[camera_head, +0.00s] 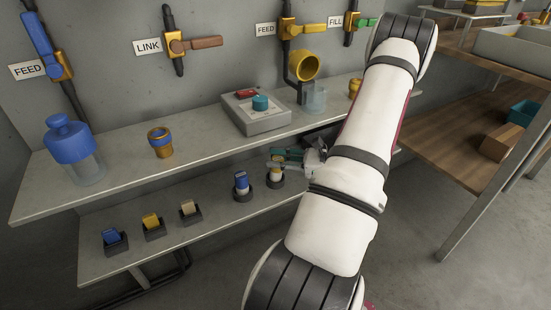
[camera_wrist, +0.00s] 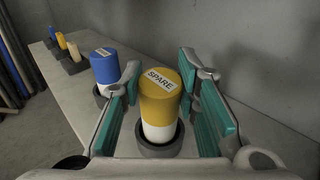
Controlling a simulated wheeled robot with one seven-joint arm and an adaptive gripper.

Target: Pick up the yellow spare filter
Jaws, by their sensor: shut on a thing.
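The yellow spare filter (camera_wrist: 160,100) has a white lower part and a SPARE label on top. It stands upright in a dark round holder (camera_wrist: 160,149) on the lower shelf. My gripper (camera_wrist: 161,88) has its teal pads on either side of the filter and is shut on it. In the head view my gripper (camera_head: 288,162) comes in from the right and hides most of the filter's yellow top; its white part (camera_head: 275,171) shows above the holder.
A blue filter (camera_head: 241,180) stands in a holder just left, also in the wrist view (camera_wrist: 104,67). Several small blocks in holders (camera_head: 153,223) sit farther left on the lower shelf (camera_head: 215,222). The upper shelf (camera_head: 112,181) overhangs behind, bearing a grey box (camera_head: 255,118).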

